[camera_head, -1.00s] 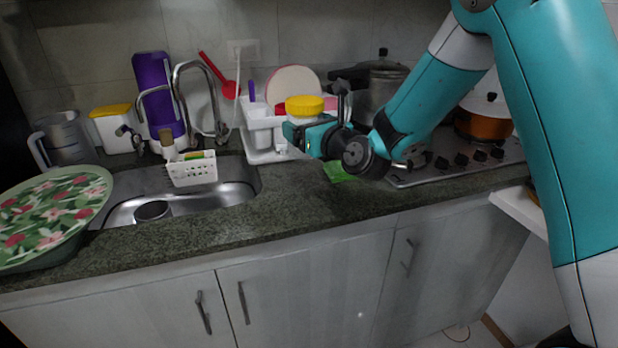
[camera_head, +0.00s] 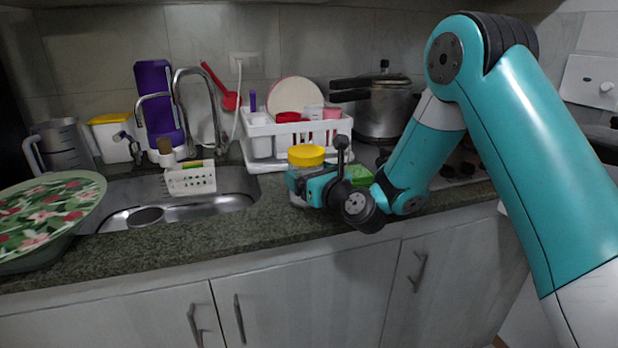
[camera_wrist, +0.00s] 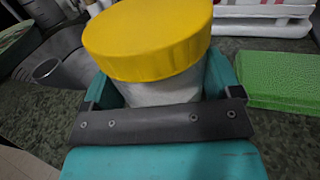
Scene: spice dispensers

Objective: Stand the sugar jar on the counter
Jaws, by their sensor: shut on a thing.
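The sugar jar (camera_head: 306,157) has a yellow lid and a clear body with pale contents. It is upright at the counter (camera_head: 262,225), just in front of the white dish rack. Its base appears at counter level, but I cannot tell for sure whether it touches. My gripper (camera_head: 306,183) is shut around the jar's body below the lid. In the wrist view the jar's yellow lid (camera_wrist: 147,38) rises between the gripper's fingers (camera_wrist: 165,100), and the jar's base is hidden.
The white dish rack (camera_head: 270,127) stands behind the jar, and a green sponge or cloth (camera_wrist: 280,75) lies to its right. The sink (camera_head: 230,203) with a white basket (camera_head: 190,180) is at left. A pressure cooker (camera_head: 383,108) stands behind right. Counter front of the jar is clear.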

